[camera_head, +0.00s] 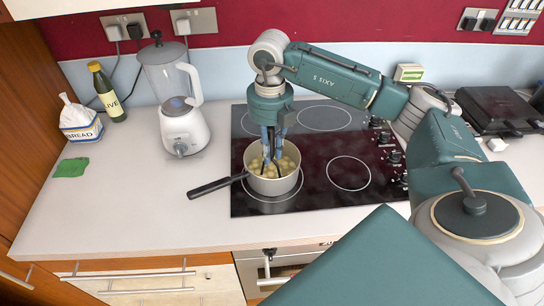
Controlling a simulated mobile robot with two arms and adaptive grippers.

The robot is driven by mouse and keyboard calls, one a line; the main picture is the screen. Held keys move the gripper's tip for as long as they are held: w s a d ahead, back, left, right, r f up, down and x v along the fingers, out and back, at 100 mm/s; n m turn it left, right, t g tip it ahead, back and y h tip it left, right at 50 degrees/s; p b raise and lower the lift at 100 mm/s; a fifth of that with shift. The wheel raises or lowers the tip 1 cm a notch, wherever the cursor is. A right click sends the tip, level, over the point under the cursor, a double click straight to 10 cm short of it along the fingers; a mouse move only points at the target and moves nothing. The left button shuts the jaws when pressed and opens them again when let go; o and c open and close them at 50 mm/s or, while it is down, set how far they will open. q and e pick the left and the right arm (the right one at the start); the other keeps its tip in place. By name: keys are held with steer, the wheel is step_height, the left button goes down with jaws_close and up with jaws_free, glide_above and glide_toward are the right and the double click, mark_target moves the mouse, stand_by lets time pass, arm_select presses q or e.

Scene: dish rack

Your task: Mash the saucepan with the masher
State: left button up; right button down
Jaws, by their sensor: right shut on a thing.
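A saucepan (293,187) stands on the front left ring of the black hob, with its dark handle pointing left. Several pale yellow lumps (286,164) lie inside it. My right gripper (271,140) is above the pan, pointing down, and is shut on the masher. The masher (265,164) shows only as thin dark parts below the fingers, reaching down into the pan. Its grip is mostly hidden by the fingers, and I cannot tell whether its head touches the lumps. My left gripper is not in view.
The hob (330,197) has free rings to the right and behind. A blender (180,105), an oil bottle (107,92), a bread bag (80,122) and a green cloth (71,167) stand or lie on the left. A black appliance (495,108) is at far right. The front left counter is clear.

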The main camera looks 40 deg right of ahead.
steer(key=d, duration=0.3)
steer(key=w+d+r, duration=0.1)
steer(key=shift+d+r, duration=0.1)
steer(key=shift+d, duration=0.3)
